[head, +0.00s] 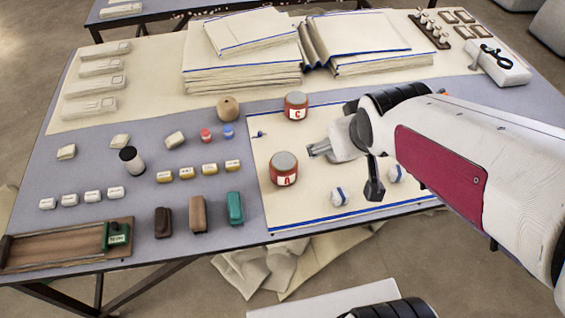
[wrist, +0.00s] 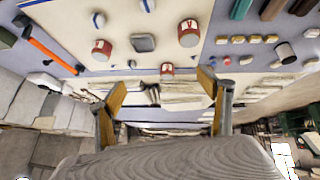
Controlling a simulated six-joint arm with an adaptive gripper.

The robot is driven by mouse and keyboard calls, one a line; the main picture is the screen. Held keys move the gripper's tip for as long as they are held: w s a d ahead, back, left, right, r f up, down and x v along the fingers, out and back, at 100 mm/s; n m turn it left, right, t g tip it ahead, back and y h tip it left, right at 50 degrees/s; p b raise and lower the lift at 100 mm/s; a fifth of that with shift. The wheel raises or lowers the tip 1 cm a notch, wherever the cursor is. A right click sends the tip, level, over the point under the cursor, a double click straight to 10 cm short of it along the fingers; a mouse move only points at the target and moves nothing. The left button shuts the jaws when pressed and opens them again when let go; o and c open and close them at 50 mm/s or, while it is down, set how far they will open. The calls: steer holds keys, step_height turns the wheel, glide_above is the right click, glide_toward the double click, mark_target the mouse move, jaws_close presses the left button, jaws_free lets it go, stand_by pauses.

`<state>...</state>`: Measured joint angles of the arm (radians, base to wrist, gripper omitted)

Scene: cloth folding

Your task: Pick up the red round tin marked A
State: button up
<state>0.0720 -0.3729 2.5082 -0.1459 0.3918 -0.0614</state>
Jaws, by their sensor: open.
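The red round tin marked A (head: 284,170) stands upright on the blue-edged cream cloth (head: 285,215), with a grey lid. It also shows in the wrist view (wrist: 189,33), beyond my right-hand finger and apart from it. My gripper (head: 343,172) is to the right of the tin in the head view, open and empty. In the wrist view its two fingers (wrist: 161,92) are spread wide. A similar red tin marked C (head: 296,107) stands behind tin A. A third red tin (wrist: 102,48) shows in the wrist view; my arm seems to hide it in the head view.
Blue-and-white balls (head: 339,196) lie near the cloth's front edge. Folded cloth stacks (head: 242,75) stand behind. Small blocks and a teal block (head: 235,208) are to the left.

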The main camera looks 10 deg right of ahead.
steer(key=w+d+f+n+t, duration=0.1)
steer(key=w+d+f+n, duration=0.1)
steer(key=w+f, duration=0.55)
steer(key=n+t+y, duration=0.2)
steer(key=y, duration=0.2)
glide_above(291, 173)
steer(key=d, duration=0.5)
step_height(291, 173, down, 13)
steer(key=a+f, duration=0.1)
steer(key=s+a+f+t+y, duration=0.1)
steer(key=f, duration=0.1)
steer(key=a+f+y, duration=0.1)
steer(key=f, duration=0.1)
steer(key=shift+s+f, duration=0.2)
steer(key=shift+s, duration=0.15)
steer(key=shift+s+a+f+t+y, duration=0.3)
steer(key=shift+s+a+f+t, duration=0.2)
steer(key=shift+s+f+t, duration=0.1)
steer(key=shift+x, duration=1.25)
steer(key=shift+w, duration=0.15)
